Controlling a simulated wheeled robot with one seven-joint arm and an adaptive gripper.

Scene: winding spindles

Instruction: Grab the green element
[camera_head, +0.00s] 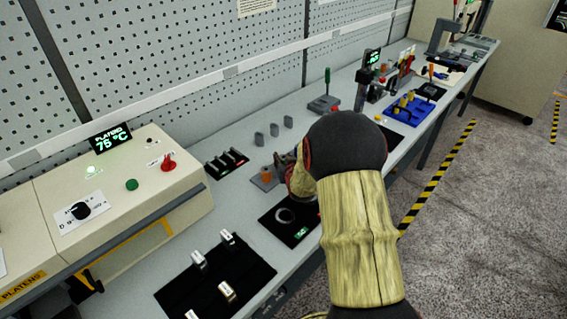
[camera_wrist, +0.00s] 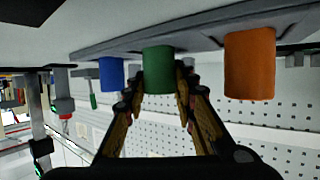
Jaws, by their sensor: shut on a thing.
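The green element (camera_wrist: 158,72) is a short green cylinder on a grey base (camera_wrist: 200,36), shown upside down in the wrist view. My gripper (camera_wrist: 159,78) has one finger on each side of it and is shut on it. A blue cylinder (camera_wrist: 111,74) stands on one side of it and an orange cylinder (camera_wrist: 250,64) on the other, on the same base. In the head view the orange cylinder (camera_head: 266,173) shows beside my arm, which hides the green and blue ones.
On the bench (camera_head: 244,206) near my arm are a black mat (camera_head: 215,285) with several metal pieces, a black plate with a round dial (camera_head: 285,217), and a black rack (camera_head: 226,162). A beige heater box (camera_head: 110,195) stands at left. A perforated wall (camera_head: 190,60) runs behind.

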